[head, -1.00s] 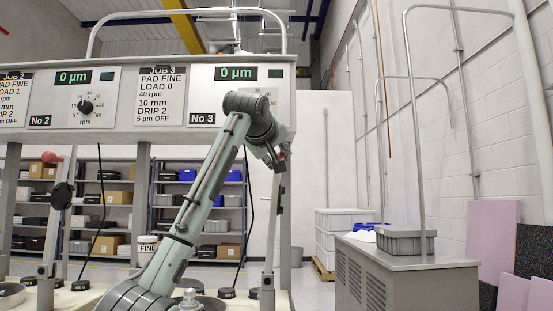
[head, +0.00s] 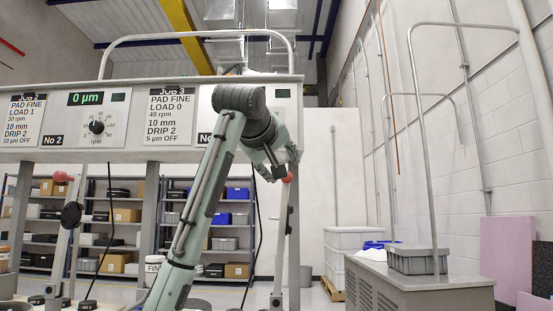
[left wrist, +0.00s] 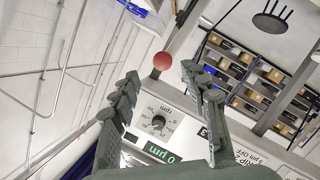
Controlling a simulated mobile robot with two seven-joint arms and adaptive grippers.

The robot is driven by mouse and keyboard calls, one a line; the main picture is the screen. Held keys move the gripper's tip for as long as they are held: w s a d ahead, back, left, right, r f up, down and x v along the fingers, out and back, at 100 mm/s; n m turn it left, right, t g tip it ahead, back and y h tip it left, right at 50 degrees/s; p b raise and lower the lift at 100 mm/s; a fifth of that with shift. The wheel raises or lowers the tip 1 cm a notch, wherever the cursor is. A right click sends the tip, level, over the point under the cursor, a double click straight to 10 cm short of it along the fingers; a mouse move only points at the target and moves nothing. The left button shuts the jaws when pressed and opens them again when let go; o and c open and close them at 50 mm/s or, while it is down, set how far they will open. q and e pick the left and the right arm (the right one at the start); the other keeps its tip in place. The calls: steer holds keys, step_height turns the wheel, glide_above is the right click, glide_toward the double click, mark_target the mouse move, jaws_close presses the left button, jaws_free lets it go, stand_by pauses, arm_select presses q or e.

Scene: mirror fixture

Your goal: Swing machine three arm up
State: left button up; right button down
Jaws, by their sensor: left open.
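Machine three's arm is a pale upright lever (head: 281,240) under the right end of the panel, with a red ball knob (head: 288,178) on top. My left gripper (head: 284,173) is at the knob in the head view, partly hidden behind its own wrist. In the left wrist view the gripper (left wrist: 161,75) is open, and the red ball (left wrist: 162,60) shows between and just beyond the fingertips. I cannot tell whether a finger touches it. My arm covers much of the No 3 panel (head: 285,108). My right gripper is not in view.
A second lever with a red knob (head: 62,177) stands at the left, under the No 2 panel (head: 98,125). A grey cabinet (head: 410,280) with a crate (head: 417,260) stands at the right. Shelves (head: 125,215) stand behind. The floor between machine and cabinet looks clear.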

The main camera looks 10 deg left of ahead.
arm_select(q)
steer(key=shift+v, duration=2.2)
steer(key=shift+f, duration=0.1)
